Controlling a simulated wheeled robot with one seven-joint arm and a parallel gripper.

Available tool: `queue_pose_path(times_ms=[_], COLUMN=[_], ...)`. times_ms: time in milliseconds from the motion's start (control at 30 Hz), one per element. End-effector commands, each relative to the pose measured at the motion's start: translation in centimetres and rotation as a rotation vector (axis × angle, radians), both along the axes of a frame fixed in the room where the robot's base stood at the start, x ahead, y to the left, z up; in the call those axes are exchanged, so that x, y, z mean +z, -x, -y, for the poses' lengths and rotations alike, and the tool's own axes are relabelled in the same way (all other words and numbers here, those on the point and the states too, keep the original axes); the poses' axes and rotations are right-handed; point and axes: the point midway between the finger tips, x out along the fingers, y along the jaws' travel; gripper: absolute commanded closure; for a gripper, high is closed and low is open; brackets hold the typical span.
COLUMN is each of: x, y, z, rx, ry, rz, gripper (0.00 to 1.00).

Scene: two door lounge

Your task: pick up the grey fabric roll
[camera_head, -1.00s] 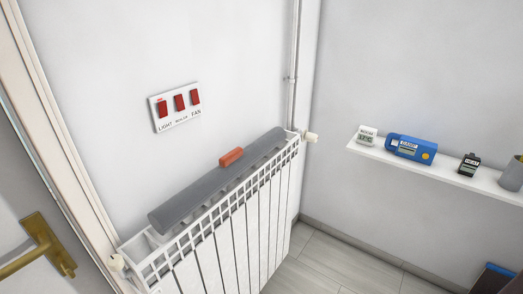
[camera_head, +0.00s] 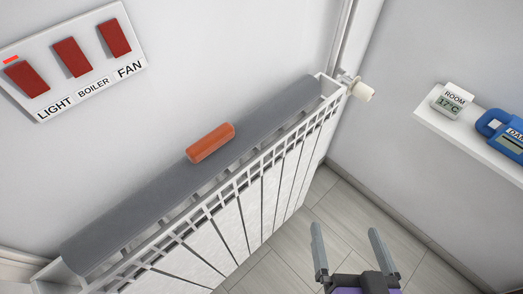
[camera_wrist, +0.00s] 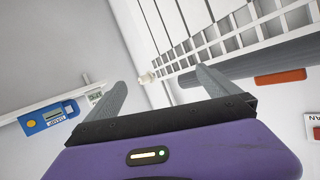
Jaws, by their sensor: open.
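The grey fabric roll (camera_head: 150,200) lies lengthwise along the top of the white radiator (camera_head: 225,228), against the wall. An orange-red block (camera_head: 210,143) sits on or against the roll near its middle. In the wrist view the roll (camera_wrist: 240,69) shows at the upper right, with the orange block (camera_wrist: 281,77) beside it. My gripper (camera_head: 347,238) is open and empty at the lower right of the head view, in front of the radiator and apart from the roll. Its two grey fingers (camera_wrist: 155,85) are spread wide in the wrist view.
A wall panel (camera_head: 75,65) with three red switches is at the upper left. A valve knob (camera_head: 358,90) sticks out at the radiator's far end. A shelf (camera_head: 465,145) on the right wall holds a room thermometer (camera_head: 452,102) and a blue device (camera_head: 505,135). The floor between is clear.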

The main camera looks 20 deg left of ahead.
Motion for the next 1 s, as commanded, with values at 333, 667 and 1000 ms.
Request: queue_pose_path(times_ms=[333,667,1000], x=[5.9,12.4,13.5], y=[-4.5,-2.4,-1.7], z=[-13.1,-21.3,-23.9], rx=[0.402,0.742,0.828], ry=[0.007,0.116,0.159], rz=[0.014,0.068,0.081], gripper=[0.0,0.0,0.0])
